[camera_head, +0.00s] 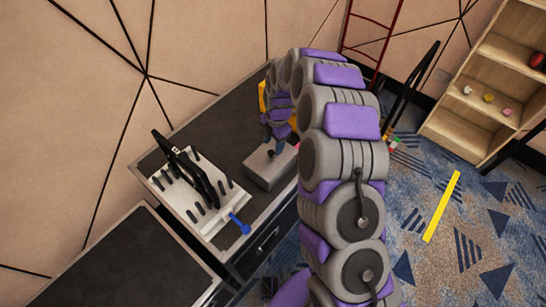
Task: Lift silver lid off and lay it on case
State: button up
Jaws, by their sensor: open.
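A grey box-shaped case (270,176) sits on the dark cabinet top. I cannot make out a separate silver lid; the grey top of this box may be it, but my gripper partly covers it. My gripper (276,146) points down at the box's top, at the end of my purple and grey arm. It is open and appears to hold nothing. I cannot tell whether its fingertips touch the box.
A white board (193,196) with several black pegs, a black frame and a blue handle (240,224) lies left of the box. A yellow object (262,97) stands behind, partly hidden by my arm. A wooden shelf (470,128) is at right. Another dark cabinet (130,268) is front left.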

aim_at(271, 152)
jog(key=a+f, duration=0.1)
jog(key=f, duration=0.1)
jog(key=shift+w+a+f+b, duration=0.2)
jog(key=shift+a+f+b, duration=0.1)
jog(key=shift+a+b, duration=0.1)
jog(key=shift+d+f, duration=0.3)
jog(key=shift+f, duration=0.3)
jog(key=shift+d+f, duration=0.3)
jog(key=shift+f, duration=0.3)
jog(key=shift+d+r, duration=0.15)
jog(key=shift+d, duration=0.35)
jog(key=shift+c, duration=0.7)
jog(key=shift+a, duration=0.9)
jog(key=c, duration=0.4)
jog(key=shift+c, duration=1.1)
jog(key=shift+d, duration=0.5)
grip_shut()
